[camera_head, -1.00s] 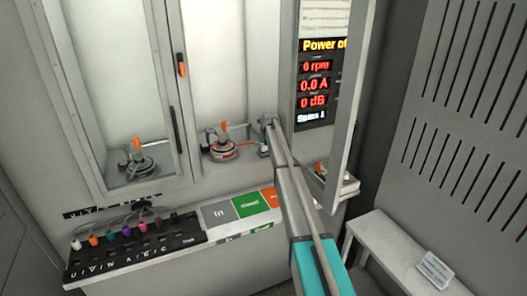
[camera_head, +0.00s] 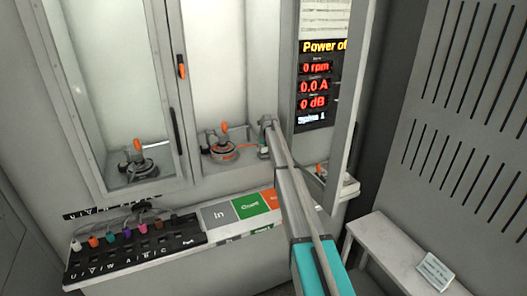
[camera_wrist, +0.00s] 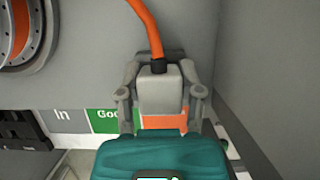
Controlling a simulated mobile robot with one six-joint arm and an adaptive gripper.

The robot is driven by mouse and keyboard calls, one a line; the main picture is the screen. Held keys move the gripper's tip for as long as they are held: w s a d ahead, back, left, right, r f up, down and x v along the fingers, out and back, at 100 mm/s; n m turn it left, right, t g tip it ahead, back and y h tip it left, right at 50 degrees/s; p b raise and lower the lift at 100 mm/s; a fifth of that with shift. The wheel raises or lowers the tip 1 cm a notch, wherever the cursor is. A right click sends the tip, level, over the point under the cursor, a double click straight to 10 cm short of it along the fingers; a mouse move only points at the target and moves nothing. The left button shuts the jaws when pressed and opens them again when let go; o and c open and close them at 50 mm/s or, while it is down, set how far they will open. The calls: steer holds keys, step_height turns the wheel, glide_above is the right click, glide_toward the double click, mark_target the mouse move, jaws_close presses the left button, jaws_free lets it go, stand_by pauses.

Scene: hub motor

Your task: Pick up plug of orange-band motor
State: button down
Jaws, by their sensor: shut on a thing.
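The orange-band motor (camera_head: 222,148) sits in the middle bay in the head view. Its orange-banded rim (camera_wrist: 18,32) shows at the upper left of the wrist view. My gripper (camera_head: 266,135) is to the right of the motor. In the wrist view my gripper (camera_wrist: 160,64) is shut on the light grey plug (camera_wrist: 160,90), with one finger on each side. The orange cable (camera_wrist: 147,27) runs up from the plug's dark collar. In the head view my gripper mostly hides the plug.
A sorting ledge with In, Good (camera_head: 248,207) and orange sections lies below. A black connector panel (camera_head: 135,250) with several coloured plugs is at left. A glass door (camera_head: 120,100) covers the left bay. A display panel (camera_head: 318,85) is near the arm; a white bench (camera_head: 400,245) stands right.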

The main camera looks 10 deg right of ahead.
steer(key=shift+r, duration=0.15)
step_height(320, 180, up, 2)
steer(key=p, duration=0.2)
steer(key=shift+r+p, duration=0.2)
steer(key=shift+p, duration=0.2)
steer(key=s+a+r+p, duration=0.1)
steer(key=s+r+p, duration=0.9)
steer(key=s, duration=0.4)
steer(key=shift+r, duration=0.15)
steer(key=shift+r+p, duration=1.6)
steer(key=shift+p, duration=0.1)
stand_by(0.6)
step_height(320, 180, up, 6)
steer(key=p, duration=0.6)
steer(key=shift+f, duration=0.1)
steer(key=shift+s, duration=0.1)
stand_by(0.6)
